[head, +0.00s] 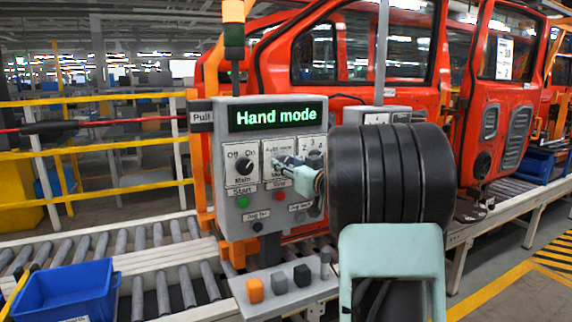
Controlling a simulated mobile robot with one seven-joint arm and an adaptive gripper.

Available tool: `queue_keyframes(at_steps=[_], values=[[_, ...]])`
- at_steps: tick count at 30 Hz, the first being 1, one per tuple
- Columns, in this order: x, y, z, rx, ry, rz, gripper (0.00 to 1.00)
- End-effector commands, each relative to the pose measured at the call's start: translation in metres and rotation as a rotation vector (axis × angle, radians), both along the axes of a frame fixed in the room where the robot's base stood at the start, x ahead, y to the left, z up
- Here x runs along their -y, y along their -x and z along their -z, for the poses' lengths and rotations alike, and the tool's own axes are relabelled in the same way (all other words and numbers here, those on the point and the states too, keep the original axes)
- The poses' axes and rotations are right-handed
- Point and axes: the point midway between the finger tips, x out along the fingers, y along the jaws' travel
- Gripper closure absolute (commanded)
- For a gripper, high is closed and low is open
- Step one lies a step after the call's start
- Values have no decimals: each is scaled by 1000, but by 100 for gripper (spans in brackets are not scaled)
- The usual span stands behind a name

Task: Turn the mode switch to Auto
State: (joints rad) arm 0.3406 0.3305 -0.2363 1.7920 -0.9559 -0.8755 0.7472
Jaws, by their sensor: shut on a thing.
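The grey control box (230,222) stands in the middle of the head view. Its green display (277,116) reads "Hand mode". The mode switch plate (268,150) is the middle of three plates on the front, with "Auto mode" lettering partly visible at its top. My gripper (279,163) reaches in from the right and is shut at the middle plate, on the mode switch knob. The fingers hide the knob, so its pointer direction cannot be seen.
The Off/On Main switch (242,166) is just left of my gripper. Below are a green Start button (243,202) and a red button (277,195). A shelf with small cubes (279,283) juts out below. A blue bin (65,290) sits lower left; red car doors (495,100) stand behind.

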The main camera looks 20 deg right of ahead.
Motion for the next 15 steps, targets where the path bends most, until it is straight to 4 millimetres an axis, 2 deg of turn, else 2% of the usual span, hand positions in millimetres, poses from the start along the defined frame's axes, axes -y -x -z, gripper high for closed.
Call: queue_keyframes(at_steps=[8,15], values=[[0,0,1,1,15,0,95],[0,0,2,4,112,-1,95]])
